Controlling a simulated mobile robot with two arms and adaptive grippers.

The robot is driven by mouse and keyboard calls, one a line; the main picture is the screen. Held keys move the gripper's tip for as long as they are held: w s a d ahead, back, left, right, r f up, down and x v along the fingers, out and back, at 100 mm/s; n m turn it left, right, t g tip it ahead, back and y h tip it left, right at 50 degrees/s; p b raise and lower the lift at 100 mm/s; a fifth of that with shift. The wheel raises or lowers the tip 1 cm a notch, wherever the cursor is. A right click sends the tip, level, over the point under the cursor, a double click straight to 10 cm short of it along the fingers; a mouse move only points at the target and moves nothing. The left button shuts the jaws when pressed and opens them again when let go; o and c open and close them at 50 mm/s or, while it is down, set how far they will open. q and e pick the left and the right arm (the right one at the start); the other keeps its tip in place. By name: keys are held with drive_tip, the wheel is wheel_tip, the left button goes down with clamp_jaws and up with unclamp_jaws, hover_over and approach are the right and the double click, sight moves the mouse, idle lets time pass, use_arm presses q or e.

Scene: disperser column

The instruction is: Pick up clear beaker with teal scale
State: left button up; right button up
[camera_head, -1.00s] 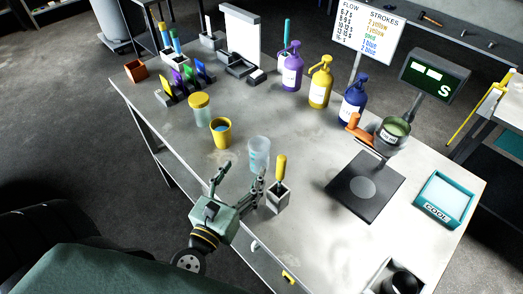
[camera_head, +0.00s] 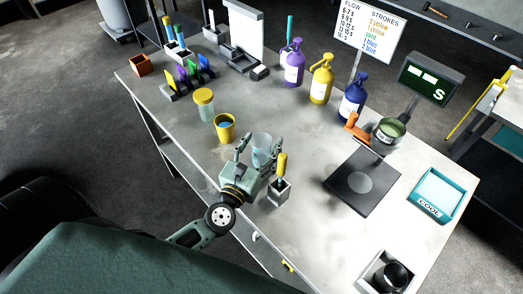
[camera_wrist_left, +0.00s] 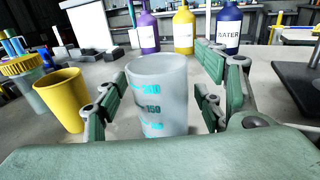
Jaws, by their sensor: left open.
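The clear beaker with the teal scale (camera_head: 261,146) stands upright on the bench in the head view. In the left wrist view the beaker (camera_wrist_left: 158,95) shows large, with its teal marks facing me. My left gripper (camera_head: 259,144) is open, with one finger on each side of the beaker. In the wrist view a gap shows between the beaker and the right-hand fingers (camera_wrist_left: 212,90); the left-hand finger is close to its wall. My right gripper is not in view.
A yellow cup (camera_head: 225,129) and a yellow-lidded jar (camera_head: 203,104) stand left of the beaker. A holder with a yellow-handled tool (camera_head: 281,172) stands close on its right. Purple, yellow and blue pump bottles (camera_head: 321,82) stand behind. A dark plate (camera_head: 362,185) lies to the right.

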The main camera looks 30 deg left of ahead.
use_arm(q)
drive_tip(key=c, duration=1.3)
